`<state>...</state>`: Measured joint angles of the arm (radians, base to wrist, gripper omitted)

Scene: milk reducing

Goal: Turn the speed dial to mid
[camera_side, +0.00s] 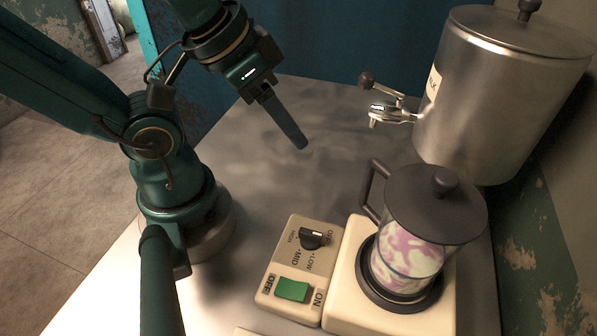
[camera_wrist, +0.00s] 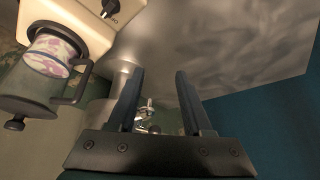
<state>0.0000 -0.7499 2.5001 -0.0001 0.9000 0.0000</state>
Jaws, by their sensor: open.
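The speed dial (camera_side: 312,238) is a black knob on a cream control box (camera_side: 268,262), with OFF, LOW, MID and HIGH marked around it. The dial also shows at the top of the wrist view (camera_wrist: 110,8). A green switch (camera_side: 292,290) sits below it on the same box, between OFF and ON labels. My gripper (camera_side: 298,143) is up and back from the dial, above the metal table, well apart from it. In the wrist view its two fingers (camera_wrist: 160,72) are spread with nothing between them.
A glass jug (camera_side: 408,262) with pink-and-white contents and a dark lid stands on a cream base (camera_side: 345,300) right of the box. A steel milk tank (camera_side: 490,100) with a tap (camera_side: 390,115) stands at the back right. The middle of the table (camera_side: 270,165) is clear.

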